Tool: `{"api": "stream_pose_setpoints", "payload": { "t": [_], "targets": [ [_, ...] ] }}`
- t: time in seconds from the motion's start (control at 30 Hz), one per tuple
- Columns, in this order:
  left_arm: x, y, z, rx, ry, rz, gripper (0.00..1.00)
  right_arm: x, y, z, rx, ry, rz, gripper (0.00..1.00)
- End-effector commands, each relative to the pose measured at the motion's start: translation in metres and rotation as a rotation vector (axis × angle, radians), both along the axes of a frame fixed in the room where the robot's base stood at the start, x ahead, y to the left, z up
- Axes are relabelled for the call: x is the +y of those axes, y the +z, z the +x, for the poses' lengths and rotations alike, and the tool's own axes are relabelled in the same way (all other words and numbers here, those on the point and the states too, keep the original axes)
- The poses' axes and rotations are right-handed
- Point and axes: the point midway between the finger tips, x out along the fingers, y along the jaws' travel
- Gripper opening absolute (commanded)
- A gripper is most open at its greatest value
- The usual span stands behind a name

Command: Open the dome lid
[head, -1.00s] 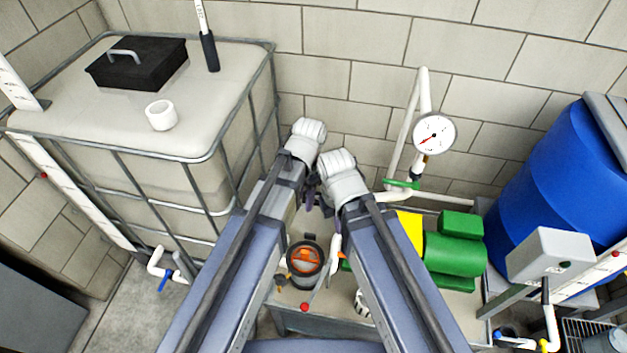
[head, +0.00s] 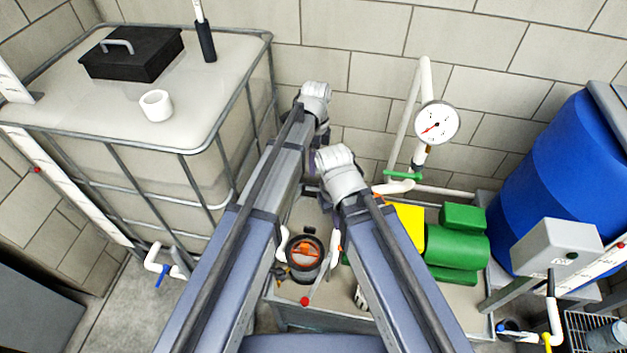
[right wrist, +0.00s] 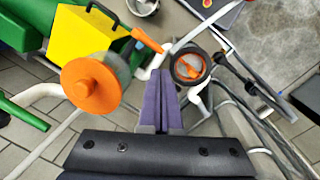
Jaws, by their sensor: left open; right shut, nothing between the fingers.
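A round dark-rimmed housing (head: 305,252) with an orange piece in its top stands on the low bench; it looks like the one with the dome lid, though I cannot tell if a clear cover is over it. It also shows in the right wrist view (right wrist: 189,67). My left gripper (head: 308,163) is open, beyond the housing towards the wall, mostly hidden by my arms, and apart from it. My right gripper (right wrist: 161,78) is shut and empty, its purple fingers together close to the housing in the picture. In the head view it is hidden behind its wrist.
A green pump (head: 456,248) with a yellow box (head: 409,222) stands right of the housing. An orange cap (right wrist: 90,86) is left of my right fingers. White pipes with a gauge (head: 437,122) rise behind. A caged tank (head: 200,90) is left, a blue barrel (head: 555,185) right.

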Motion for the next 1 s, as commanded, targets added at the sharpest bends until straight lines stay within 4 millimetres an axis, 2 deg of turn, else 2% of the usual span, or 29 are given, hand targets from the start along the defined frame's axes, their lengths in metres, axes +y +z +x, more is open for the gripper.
{"api": "stream_pose_setpoints", "payload": {
  "t": [0.03,0.5,0.87,1.0],
  "targets": [
    [0.0,-0.009,-0.001,0.0,0.0,0.0,0.45,0.0,-0.009,0.0,0.0,0.0,0.0,0.0],
    [0.001,-0.064,-0.007,0.0,0.001,0.0,0.45,0.0,-0.064,0.0,0.0,0.0,0.0,0.0],
    [0.001,-0.067,-0.008,0.0,0.001,0.0,0.45,0.0,-0.067,0.0,0.0,0.0,0.0,0.0],
    [0.001,-0.067,-0.008,0.0,0.001,0.0,0.32,0.0,-0.067,0.0,0.0,0.0,0.0,0.0]
  ]
}}
